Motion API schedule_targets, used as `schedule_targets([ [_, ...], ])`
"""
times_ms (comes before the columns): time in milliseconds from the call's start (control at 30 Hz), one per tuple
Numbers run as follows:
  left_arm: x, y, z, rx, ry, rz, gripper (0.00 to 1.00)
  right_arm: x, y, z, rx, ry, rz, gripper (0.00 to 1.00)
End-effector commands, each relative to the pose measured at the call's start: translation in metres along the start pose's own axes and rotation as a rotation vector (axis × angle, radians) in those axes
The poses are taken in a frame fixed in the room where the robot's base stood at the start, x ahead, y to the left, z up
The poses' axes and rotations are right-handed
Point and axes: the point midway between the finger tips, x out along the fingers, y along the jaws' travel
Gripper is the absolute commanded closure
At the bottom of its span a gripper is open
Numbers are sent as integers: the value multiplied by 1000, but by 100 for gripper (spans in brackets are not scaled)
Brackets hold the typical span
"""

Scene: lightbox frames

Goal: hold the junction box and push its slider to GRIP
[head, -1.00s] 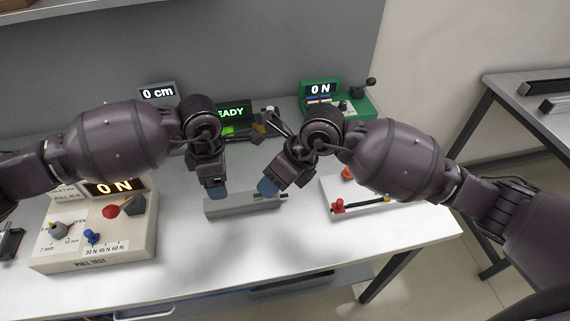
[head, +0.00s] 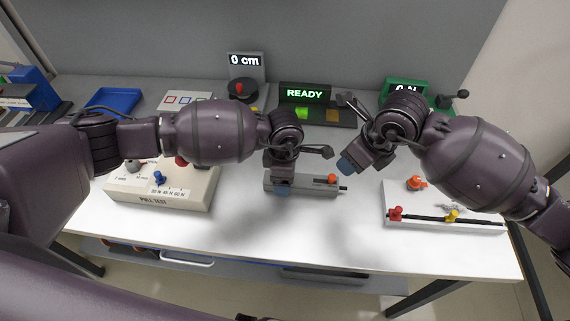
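A long grey box, seemingly the junction box (head: 308,188), lies on the white table at the middle front. An orange slider knob (head: 332,178) stands on its top near the right end, and a dark rod shows at that end. No GRIP lettering is readable. My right gripper (head: 346,164) is raised just right of and behind the knob, apart from the box.
A cream pull-test box (head: 160,205) stands left and a white panel (head: 440,222) with red and yellow knobs stands right. Behind are a READY display (head: 305,93), a 0 cm display (head: 246,62) and a green unit (head: 405,87). The front table strip is clear.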

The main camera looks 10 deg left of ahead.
Motion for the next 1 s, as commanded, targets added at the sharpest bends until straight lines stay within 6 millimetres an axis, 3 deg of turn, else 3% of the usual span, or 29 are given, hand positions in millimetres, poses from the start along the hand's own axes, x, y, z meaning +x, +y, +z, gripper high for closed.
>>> schedule_targets([
  [200, 17, 0, 0, 0, 0, -1, 26, 0, 0, 0, 0, 0, 1, 57],
  [567, 19, 0, 0, 0, 0, 0, 27, 0, 0, 0, 0, 0, 1, 57],
  [900, 19, 0, 0, 0, 0, 0, 79, 0, 0, 0, 0, 0, 1, 57],
  [933, 19, 0, 0, 0, 0, 0, 83, 0, 0, 0, 0, 0, 1, 57],
  [1000, 19, 0, 0, 0, 0, 0, 83, 0, 0, 0, 0, 0, 1, 68],
])
